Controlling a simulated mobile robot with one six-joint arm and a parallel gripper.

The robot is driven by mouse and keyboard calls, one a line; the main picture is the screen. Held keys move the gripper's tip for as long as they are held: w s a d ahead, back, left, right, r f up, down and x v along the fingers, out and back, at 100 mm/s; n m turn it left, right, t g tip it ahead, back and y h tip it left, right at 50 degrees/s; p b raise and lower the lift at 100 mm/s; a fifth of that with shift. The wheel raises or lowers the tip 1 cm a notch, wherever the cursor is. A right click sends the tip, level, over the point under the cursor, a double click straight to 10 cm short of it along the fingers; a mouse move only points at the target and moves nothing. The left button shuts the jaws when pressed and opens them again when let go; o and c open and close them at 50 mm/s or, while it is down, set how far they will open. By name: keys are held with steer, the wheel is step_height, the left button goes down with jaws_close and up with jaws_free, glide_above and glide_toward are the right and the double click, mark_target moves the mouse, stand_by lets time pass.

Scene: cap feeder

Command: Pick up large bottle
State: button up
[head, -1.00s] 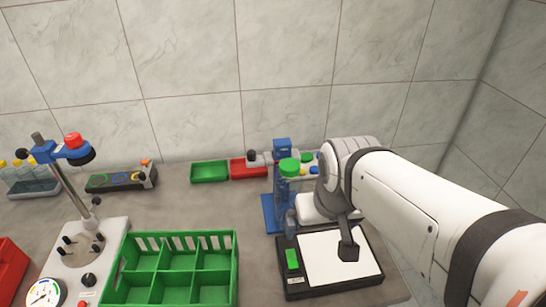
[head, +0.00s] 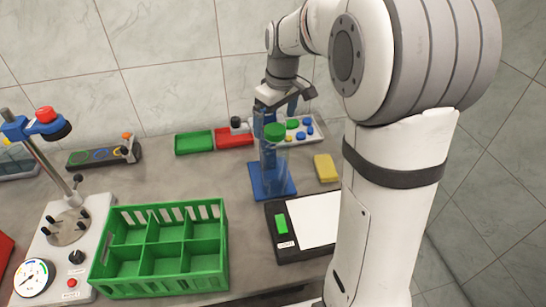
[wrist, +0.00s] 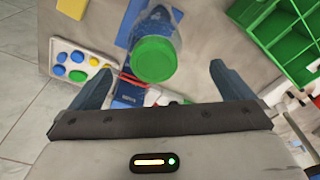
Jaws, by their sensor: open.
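The large bottle (head: 275,158) is clear with a green cap (head: 275,131). It stands upright by the blue stand (head: 285,186) at the back middle of the table. In the wrist view its green cap (wrist: 155,60) shows big, with the clear body (wrist: 156,25) beyond it. My gripper (wrist: 161,68) is open and empty, with one blue finger on each side of the cap and a gap to both. In the head view my wrist hangs above and behind the bottle, and the fingers are hard to tell from the blue stand.
A green divided crate (head: 222,262) is at front left, beside a press with a gauge (head: 35,278). A pad with a white plate (head: 318,222) and a yellow block (head: 326,168) are right of the bottle. A tray of caps (head: 318,129) is behind.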

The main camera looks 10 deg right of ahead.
mark_target(275, 129)
steer(key=f, duration=0.3)
steer(key=w+f+p, duration=0.1)
steer(key=f, duration=0.3)
steer(key=shift+w+f, duration=0.2)
steer(key=shift+c, duration=0.4)
steer(key=c, duration=2)
steer(key=shift+r, duration=0.1)
